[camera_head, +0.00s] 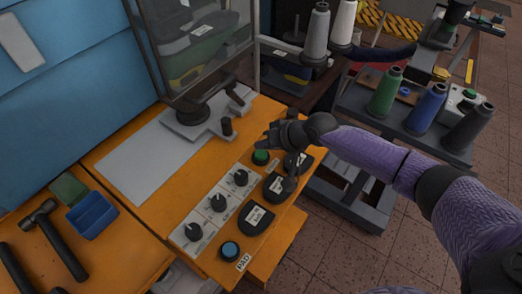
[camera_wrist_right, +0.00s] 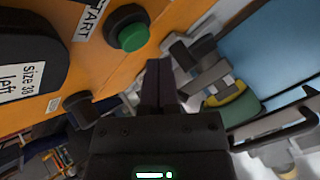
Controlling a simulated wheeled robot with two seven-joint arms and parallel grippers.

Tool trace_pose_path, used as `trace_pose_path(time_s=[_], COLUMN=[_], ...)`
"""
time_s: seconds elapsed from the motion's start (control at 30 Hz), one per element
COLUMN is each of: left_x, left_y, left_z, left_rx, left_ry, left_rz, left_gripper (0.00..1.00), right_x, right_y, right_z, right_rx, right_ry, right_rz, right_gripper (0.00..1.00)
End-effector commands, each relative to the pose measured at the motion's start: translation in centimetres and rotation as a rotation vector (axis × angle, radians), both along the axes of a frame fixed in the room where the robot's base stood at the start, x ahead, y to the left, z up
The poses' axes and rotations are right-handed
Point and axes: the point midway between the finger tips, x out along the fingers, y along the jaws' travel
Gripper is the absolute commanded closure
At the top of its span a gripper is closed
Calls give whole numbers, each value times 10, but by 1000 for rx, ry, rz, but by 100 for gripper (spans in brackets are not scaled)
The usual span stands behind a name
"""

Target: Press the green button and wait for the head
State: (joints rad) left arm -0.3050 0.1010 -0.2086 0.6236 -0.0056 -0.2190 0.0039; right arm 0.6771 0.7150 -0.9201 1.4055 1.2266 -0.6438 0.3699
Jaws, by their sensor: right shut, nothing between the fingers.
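The green button (camera_head: 261,157) sits in a dark round collar on the orange panel. In the right wrist view the green button (camera_wrist_right: 132,37) is beside a label reading START. My right gripper (camera_head: 268,138) is shut and empty, just behind and above the button in the head view. In the wrist view its closed fingertips (camera_wrist_right: 158,66) are a little to the lower right of the button and seem apart from it. The machine's metal fixture (camera_head: 197,116) stands below a clear guard (camera_head: 200,45). My left gripper is not in view.
Dark knobs (camera_head: 218,203), dark labelled pads (camera_head: 256,218) and a blue button (camera_head: 230,250) share the panel. A hammer (camera_head: 52,238) and a blue bin (camera_head: 92,214) lie at left. Thread cones (camera_head: 385,92) stand on a cart at right.

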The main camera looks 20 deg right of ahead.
Motion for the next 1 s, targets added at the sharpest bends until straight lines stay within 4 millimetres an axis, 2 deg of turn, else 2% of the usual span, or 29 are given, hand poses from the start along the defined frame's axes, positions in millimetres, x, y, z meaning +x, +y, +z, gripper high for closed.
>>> trace_pose_path(time_s=[0.1,0.4,1.0], left_x=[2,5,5], left_y=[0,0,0], left_z=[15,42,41], left_rx=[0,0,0], left_ry=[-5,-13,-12], left_rz=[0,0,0], left_gripper=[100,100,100], right_x=[0,0,0], right_y=[0,0,0], right_z=[17,46,45], right_rx=[1,0,0], right_ry=[-2,-1,0], right_rz=[0,-1,0], right_gripper=[100,100,100])
